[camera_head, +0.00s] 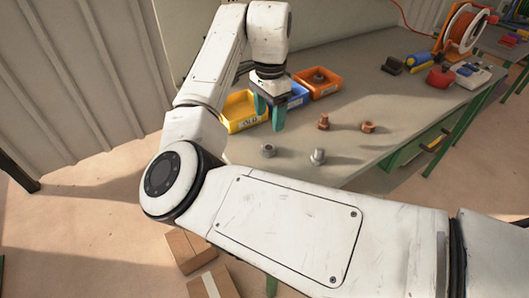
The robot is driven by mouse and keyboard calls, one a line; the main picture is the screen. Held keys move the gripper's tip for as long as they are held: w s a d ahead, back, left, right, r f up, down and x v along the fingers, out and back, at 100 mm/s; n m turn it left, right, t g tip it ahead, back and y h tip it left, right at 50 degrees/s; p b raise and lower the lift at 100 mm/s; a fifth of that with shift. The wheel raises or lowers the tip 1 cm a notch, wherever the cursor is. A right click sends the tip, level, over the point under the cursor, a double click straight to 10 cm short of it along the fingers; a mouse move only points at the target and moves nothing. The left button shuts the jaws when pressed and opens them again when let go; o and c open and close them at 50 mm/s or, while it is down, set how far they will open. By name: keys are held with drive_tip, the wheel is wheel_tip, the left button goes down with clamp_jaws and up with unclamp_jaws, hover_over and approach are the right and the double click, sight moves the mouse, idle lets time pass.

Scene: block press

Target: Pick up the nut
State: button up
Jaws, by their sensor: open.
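A grey metal nut (268,150) lies on the grey workbench (400,155) near its front edge. A copper-coloured nut (368,127) lies farther right on the bench. My gripper (270,120) points down with its two teal fingers apart and nothing seen between them. It hangs in front of the bins, above and behind the grey nut in the picture, and well left of the copper nut. Its exact height over the bench is hard to tell.
A grey bolt (317,156) and a copper bolt (323,121) stand near the nuts. Yellow (240,123), blue (296,101) and orange (326,90) bins line the back; the orange one holds a dark part. An orange cable reel (463,30) stands far right.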

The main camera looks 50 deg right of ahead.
sight(269, 147)
drive_tip(key=f, duration=1)
drive_tip(key=shift+s+a, duration=0.15)
drive_tip(key=shift+a, duration=0.1)
drive_tip(key=c, duration=1.2)
